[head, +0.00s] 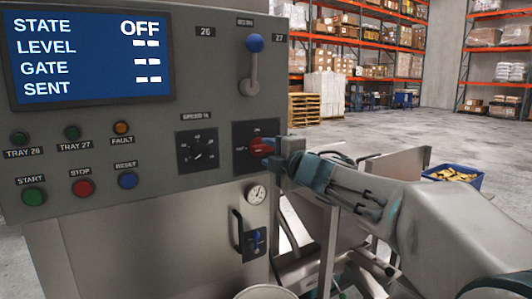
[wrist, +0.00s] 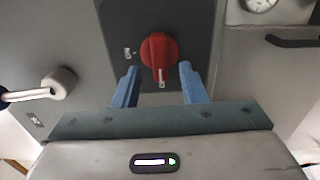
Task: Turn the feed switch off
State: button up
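The red rotary switch (head: 261,147) is on a dark plate on the right part of the grey panel. In the wrist view the red knob (wrist: 158,52) shows from close up, with its white pointer mark toward the bottom of the picture. My gripper (head: 275,152) is at the knob from the right. In the wrist view its two blue fingers (wrist: 159,84) are apart, one on each side of the knob, with gaps showing. The display (head: 90,55) reads STATE OFF, with dashes for LEVEL, GATE and SENT.
A black speed dial (head: 197,151) is left of the red switch. A blue-knobbed lever (head: 253,65) is above it. Start (head: 33,197), stop (head: 83,187) and reset (head: 128,180) buttons are at lower left. A gauge (head: 256,194) and door handle (head: 240,235) are below.

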jog(key=v, duration=1.1)
jog(key=shift+s+d, duration=0.2)
jog(key=shift+s, duration=0.1)
jog(key=s+d+f+m+g+h+p, duration=0.2)
jog(key=s+d+f+m+h+p, duration=0.2)
jog(key=d+f+m+h, duration=1.05)
jog(key=s+a+f+m+g+y+p, duration=0.1)
jog(key=s+f+m+g, duration=0.3)
jog(key=s, duration=0.5)
jog(key=s+a+f+m+g+y+p, duration=0.1)
jog(key=s+a+f+m+g+y, duration=0.2)
jog(key=s+f+m+g, duration=0.2)
jog(key=s+m+g, duration=0.1)
jog(key=s, duration=0.2)
jog(key=shift+s+m+p, duration=0.35)
jog(key=shift+p, duration=0.05)
